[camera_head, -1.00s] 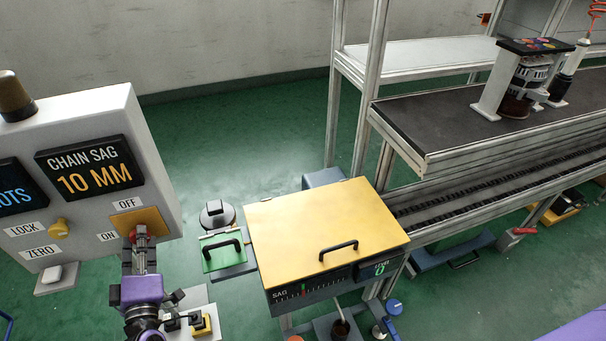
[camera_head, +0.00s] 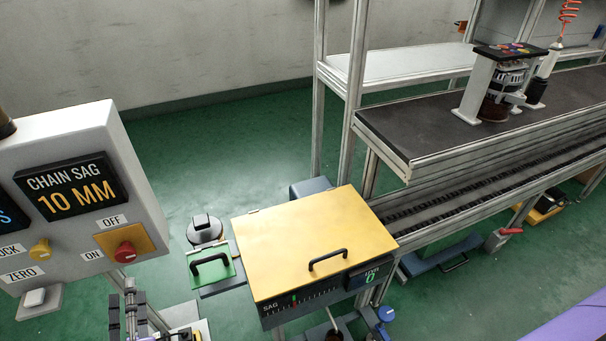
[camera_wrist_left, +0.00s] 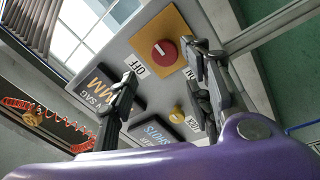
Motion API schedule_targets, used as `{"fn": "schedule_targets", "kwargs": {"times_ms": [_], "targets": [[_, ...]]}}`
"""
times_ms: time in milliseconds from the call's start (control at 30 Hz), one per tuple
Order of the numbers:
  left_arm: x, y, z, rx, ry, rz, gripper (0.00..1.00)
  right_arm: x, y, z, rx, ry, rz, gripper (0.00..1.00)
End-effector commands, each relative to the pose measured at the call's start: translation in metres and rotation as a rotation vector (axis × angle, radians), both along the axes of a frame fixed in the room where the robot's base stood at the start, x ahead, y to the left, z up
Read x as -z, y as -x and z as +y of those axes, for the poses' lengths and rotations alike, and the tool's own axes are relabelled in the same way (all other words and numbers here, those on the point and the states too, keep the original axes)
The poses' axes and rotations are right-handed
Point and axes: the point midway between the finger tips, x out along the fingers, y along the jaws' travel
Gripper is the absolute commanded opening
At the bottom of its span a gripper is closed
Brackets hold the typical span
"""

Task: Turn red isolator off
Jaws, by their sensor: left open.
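The red isolator knob (camera_head: 125,252) sits on a yellow plate (camera_head: 146,240) on the grey panel, with an OFF label (camera_head: 114,221) above it and an ON label (camera_head: 92,256) to its left. My left gripper (camera_head: 127,292) is open and empty, below the knob and apart from it. In the left wrist view the red knob (camera_wrist_left: 166,56) lies just beyond the gap between the open fingers (camera_wrist_left: 163,76). A white mark shows on its face; I cannot tell firmly which label it points to. My right gripper is not in view.
The panel also carries a yellow knob (camera_head: 41,249), a white button (camera_head: 35,297) and a CHAIN SAG display (camera_head: 71,187). A conveyor (camera_head: 450,135) is further right.

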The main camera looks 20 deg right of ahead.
Motion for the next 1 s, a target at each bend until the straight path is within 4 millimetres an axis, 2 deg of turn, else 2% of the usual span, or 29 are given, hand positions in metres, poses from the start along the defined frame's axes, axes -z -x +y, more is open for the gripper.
{"fn": "schedule_targets", "kwargs": {"times_ms": [100, 233, 833, 933, 1000], "targets": [[0.003, 0.017, 0.0, 0.001, 0.0, 0.002, 0.46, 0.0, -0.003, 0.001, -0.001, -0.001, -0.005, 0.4], [0.003, 0.025, 0.0, 0.001, 0.0, 0.0, 0.46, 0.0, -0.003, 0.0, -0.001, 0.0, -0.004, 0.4], [0.004, 0.026, -0.001, 0.002, -0.014, 0.003, 0.46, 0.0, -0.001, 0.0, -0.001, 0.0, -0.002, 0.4], [0.012, 0.025, -0.012, 0.036, -0.108, 0.038, 0.46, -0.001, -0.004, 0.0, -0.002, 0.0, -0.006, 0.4], [0.013, 0.024, -0.028, 0.083, -0.224, 0.062, 0.46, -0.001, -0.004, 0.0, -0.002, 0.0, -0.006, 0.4]]}}
